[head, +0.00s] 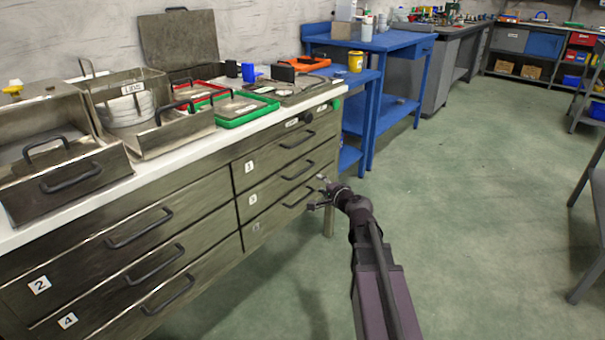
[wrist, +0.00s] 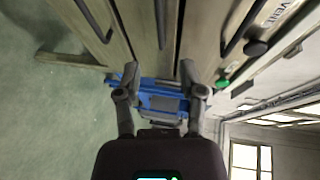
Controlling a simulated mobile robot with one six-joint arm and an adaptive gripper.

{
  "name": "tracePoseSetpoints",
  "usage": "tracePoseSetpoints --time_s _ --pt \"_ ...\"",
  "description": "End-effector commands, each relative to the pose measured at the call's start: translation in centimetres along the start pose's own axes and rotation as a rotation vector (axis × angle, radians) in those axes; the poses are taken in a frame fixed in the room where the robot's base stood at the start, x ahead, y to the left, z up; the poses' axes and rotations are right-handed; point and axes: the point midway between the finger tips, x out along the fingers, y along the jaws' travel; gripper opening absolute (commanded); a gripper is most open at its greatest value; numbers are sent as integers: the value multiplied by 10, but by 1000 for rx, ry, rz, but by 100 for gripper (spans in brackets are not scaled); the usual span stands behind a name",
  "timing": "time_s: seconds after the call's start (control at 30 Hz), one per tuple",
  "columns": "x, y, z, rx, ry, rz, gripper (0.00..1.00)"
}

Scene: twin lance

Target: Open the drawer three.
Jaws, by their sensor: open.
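Drawer three (head: 270,195) is the middle drawer in the right column of the grey metal cabinet, with a small label that seems to read 3. It looks shut. Its dark bar handle (head: 298,171) also appears in the wrist view as the middle handle (wrist: 162,22), near the top. My gripper (head: 317,193) is in front of the cabinet's right end, close to the handles. In the wrist view my gripper (wrist: 150,72) has its fingers spread with nothing between them. The handle lies beyond the fingertips, between their lines; I see no contact.
Drawer one's handle (head: 297,140) is above and the lowest right drawer's handle (head: 299,198) below. Trays and boxes stand on the white worktop (head: 150,178). A blue bench (head: 385,42) stands behind. The green floor (head: 470,220) to the right is clear.

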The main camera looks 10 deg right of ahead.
Motion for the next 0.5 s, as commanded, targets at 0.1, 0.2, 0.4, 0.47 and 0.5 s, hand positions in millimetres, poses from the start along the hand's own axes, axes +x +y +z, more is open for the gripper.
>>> tracePoseSetpoints --time_s 0.1,0.2,0.4,0.47,0.5 --pt "14 1 0 -1 -1 0 51" --pt "26 1 -1 -1 0 0 51" --pt "57 1 -1 -1 -2 0 51" --pt "66 1 -1 -1 -1 0 51" --pt "72 1 -1 -1 0 0 51"
